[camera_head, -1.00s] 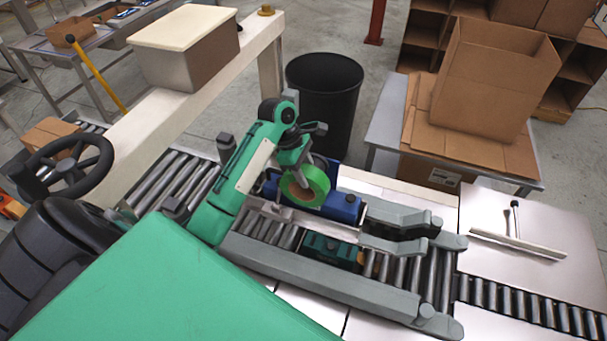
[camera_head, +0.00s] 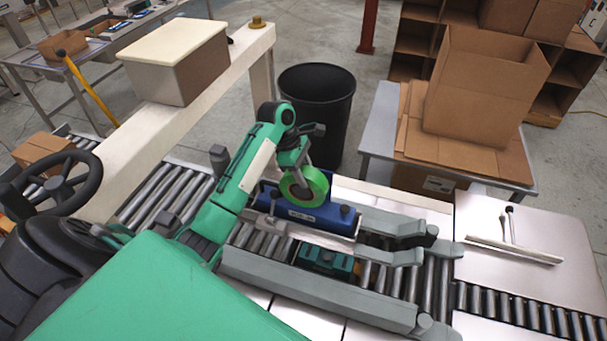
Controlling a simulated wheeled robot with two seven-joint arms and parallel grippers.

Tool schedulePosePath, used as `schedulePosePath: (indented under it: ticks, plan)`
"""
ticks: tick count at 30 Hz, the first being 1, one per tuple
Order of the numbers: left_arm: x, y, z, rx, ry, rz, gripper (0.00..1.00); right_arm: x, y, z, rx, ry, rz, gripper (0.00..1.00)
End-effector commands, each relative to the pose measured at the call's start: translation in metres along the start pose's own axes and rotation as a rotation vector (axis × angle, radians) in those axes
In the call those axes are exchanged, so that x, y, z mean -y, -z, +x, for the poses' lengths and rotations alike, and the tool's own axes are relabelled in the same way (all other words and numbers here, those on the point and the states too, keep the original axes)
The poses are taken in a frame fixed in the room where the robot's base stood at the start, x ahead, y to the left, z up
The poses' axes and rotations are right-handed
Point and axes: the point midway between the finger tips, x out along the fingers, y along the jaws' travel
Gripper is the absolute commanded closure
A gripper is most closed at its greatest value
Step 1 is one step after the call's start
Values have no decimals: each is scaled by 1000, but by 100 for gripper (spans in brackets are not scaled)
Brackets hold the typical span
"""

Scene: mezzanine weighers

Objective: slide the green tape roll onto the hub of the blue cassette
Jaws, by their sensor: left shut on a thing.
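My left gripper (camera_head: 296,168) is shut on the green tape roll (camera_head: 320,183), a bright green ring with a brown inner core. It holds the roll on edge, in front of and over the blue cassette (camera_head: 326,217) in this view. The blue cassette is a long block with a pale label, lying beside the far side of the roller conveyor. The roll and my gripper cover part of it, and I cannot make out its hub. I cannot tell whether roll and cassette touch. My right gripper is out of view.
A teal block (camera_head: 325,261) sits on the conveyor rollers between grey rails (camera_head: 320,288). A black bin (camera_head: 318,110) stands behind. A cream-lidded box (camera_head: 178,62) rests on the beam at left. Cardboard boxes (camera_head: 484,88) stand on a table at right. A white T-shaped tool (camera_head: 515,250) lies on the right plate.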

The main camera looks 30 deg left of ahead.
Motion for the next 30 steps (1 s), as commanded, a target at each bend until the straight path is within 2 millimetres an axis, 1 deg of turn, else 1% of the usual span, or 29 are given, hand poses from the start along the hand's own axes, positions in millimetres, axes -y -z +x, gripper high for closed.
schedulePosePath:
  ticks: [1,24,25,28,30]
  plan:
    - [0,2,4,-2,5,-3,100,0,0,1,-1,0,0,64]
    - [2,4,9,-3,10,-5,100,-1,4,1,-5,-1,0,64]
    - [2,4,9,-3,11,-5,53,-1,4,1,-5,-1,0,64]
    - [2,4,10,-4,11,-5,33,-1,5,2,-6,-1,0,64]
    - [2,4,10,-4,11,-5,31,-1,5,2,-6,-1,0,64]
